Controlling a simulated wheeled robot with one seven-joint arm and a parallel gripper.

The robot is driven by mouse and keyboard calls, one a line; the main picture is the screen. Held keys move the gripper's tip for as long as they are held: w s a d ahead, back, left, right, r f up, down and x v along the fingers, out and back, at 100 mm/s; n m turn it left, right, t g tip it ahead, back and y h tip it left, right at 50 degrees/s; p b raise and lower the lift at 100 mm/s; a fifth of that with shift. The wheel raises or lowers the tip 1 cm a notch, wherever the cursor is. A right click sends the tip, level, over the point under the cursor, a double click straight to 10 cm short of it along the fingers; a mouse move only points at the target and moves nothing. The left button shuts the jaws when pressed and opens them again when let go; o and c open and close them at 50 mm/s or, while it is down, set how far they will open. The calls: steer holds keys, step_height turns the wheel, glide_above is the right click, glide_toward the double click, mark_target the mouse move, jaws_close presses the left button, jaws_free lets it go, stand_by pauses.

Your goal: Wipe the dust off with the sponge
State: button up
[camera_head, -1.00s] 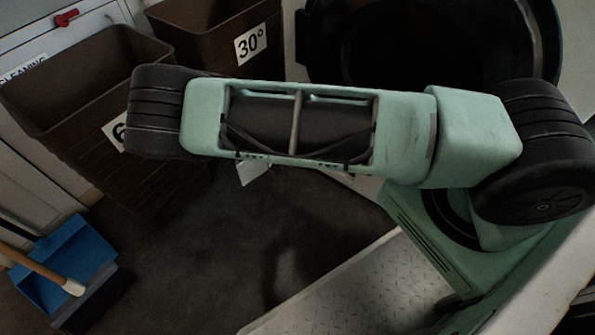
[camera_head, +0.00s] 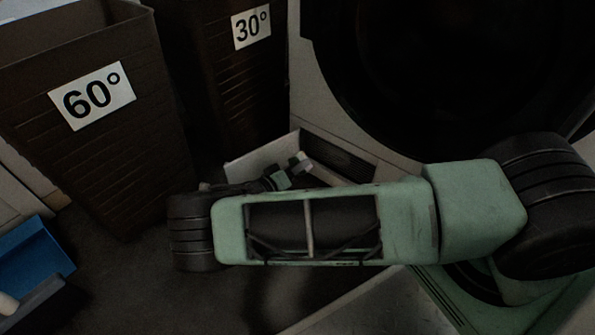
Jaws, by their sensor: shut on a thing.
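My arm crosses the middle of the head view. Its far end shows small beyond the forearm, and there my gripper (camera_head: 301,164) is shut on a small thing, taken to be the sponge. That thing is too small and dark to make out. The gripper is in front of an open pale flap (camera_head: 262,153) low on a machine with a big round dark door. I cannot tell whether it touches the flap. No dust can be made out, and my forearm hides the floor behind it.
A brown basket marked 60° (camera_head: 120,150) stands at the left. A brown basket marked 30° (camera_head: 240,90) stands behind it. The dark machine door (camera_head: 440,70) fills the upper right. A blue dustpan (camera_head: 35,255) lies at the lower left. Dark floor between is clear.

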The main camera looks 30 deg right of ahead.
mark_target(321, 147)
steer(key=shift+w+r+x, duration=0.15)
steer(key=shift+x, duration=1.3)
steer(key=shift+w+r+x, duration=0.1)
steer(key=shift+x, duration=1.35)
steer(key=shift+x, duration=1)
steer(key=shift+r, duration=0.2)
